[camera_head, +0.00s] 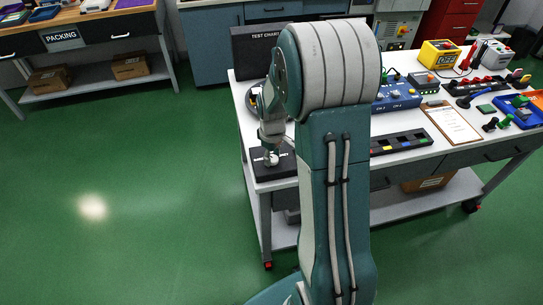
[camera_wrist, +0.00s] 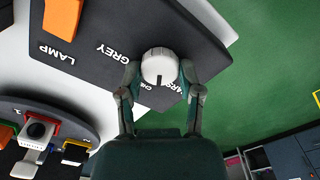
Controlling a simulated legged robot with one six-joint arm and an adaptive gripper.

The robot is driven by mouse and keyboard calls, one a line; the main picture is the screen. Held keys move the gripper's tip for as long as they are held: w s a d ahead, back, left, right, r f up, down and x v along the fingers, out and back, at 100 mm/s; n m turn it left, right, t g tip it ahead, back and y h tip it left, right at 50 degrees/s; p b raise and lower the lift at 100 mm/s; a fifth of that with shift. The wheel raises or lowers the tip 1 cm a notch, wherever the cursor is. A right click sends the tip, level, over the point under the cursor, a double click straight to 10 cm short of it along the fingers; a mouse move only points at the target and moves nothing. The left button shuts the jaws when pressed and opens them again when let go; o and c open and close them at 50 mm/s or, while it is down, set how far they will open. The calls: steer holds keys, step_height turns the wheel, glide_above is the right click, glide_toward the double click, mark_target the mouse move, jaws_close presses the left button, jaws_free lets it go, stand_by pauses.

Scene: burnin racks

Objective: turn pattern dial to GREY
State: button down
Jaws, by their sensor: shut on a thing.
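The pattern dial (camera_wrist: 160,65) is a round white knob on a dark control box (camera_wrist: 95,30). In the wrist view its dark mark faces down, toward a partly hidden label that seems to start with "CH". The GREY label (camera_wrist: 117,52) is to the left of the knob, and another partly covered label is at the lower right. My gripper (camera_wrist: 160,72) has one finger on each side of the knob, shut on it. In the head view my gripper (camera_head: 271,156) points down at the box (camera_head: 275,172) on the table's front left corner.
An orange switch (camera_wrist: 62,17) marked LAMP is on the same box. A dark round base with coloured parts (camera_wrist: 45,125) is beside it. The TEST CHART panel (camera_head: 255,45) stands at the table's back left. Open green floor (camera_head: 130,170) lies left of the table.

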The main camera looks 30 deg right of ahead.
steer(key=m, duration=0.4)
steer(key=shift+s+f+m, duration=0.15)
steer(key=shift+s+m, duration=0.05)
steer(key=shift+m, duration=0.1)
steer(key=m, duration=0.4)
steer(key=shift+m, duration=0.3)
steer(key=m, duration=0.4)
steer(key=shift+s+m, duration=0.1)
steer(key=shift+m, duration=2.5)
steer(key=shift+c, duration=1.3)
jaws_free()
steer(key=shift+w+r, duration=0.2)
steer(key=shift+w, duration=0.05)
